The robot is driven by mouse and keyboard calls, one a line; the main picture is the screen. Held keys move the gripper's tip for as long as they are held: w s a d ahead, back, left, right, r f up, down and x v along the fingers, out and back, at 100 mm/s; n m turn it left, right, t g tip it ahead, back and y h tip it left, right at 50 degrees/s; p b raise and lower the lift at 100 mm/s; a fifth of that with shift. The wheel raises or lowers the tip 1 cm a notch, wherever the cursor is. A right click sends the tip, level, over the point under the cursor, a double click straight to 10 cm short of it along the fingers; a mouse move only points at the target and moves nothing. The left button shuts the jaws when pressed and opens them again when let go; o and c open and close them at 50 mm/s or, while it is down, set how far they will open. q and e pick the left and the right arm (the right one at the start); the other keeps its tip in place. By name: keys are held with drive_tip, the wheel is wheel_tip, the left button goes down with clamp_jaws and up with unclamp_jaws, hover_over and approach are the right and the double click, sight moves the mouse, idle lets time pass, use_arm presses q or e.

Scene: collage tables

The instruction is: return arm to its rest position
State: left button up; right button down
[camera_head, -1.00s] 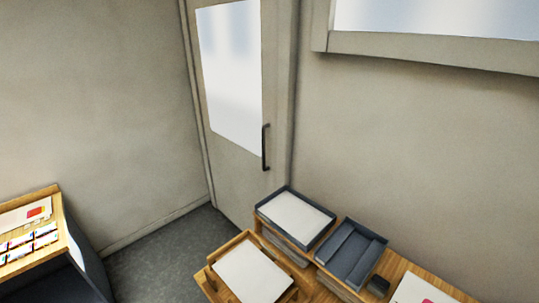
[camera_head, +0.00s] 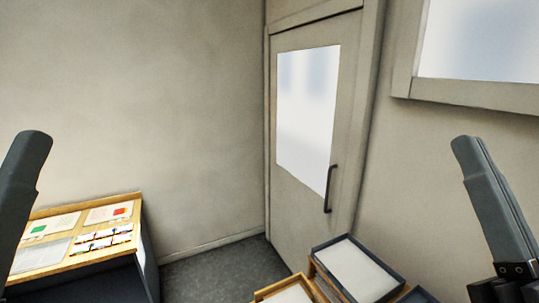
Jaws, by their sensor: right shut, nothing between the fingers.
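My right gripper (camera_head: 467,146) stands at the right edge of the head view, pointing up, with its dark grey fingers together and nothing between them. It is in the air in front of the wall, apart from the trays below. My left gripper (camera_head: 34,138) shows at the left edge as a dark grey finger pointing up, above and in front of the left table. Only part of it is in view, so I cannot tell whether it is open or shut.
A wooden-topped table (camera_head: 137,222) with cards and sheets is at lower left. A door (camera_head: 290,215) with a window pane stands behind. Grey floor (camera_head: 222,270) lies clear between the tables.

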drive_tip(key=s+r+n+t, duration=0.1)
drive_tip(key=s+r+n, duration=0.1)
drive_tip(key=s, duration=0.3)
wheel_tip(320, 180, up, 14)
drive_tip(key=w+n+p, duration=0.1)
drive_tip(key=p, duration=1.3)
drive_tip(key=shift+d+f, duration=0.2)
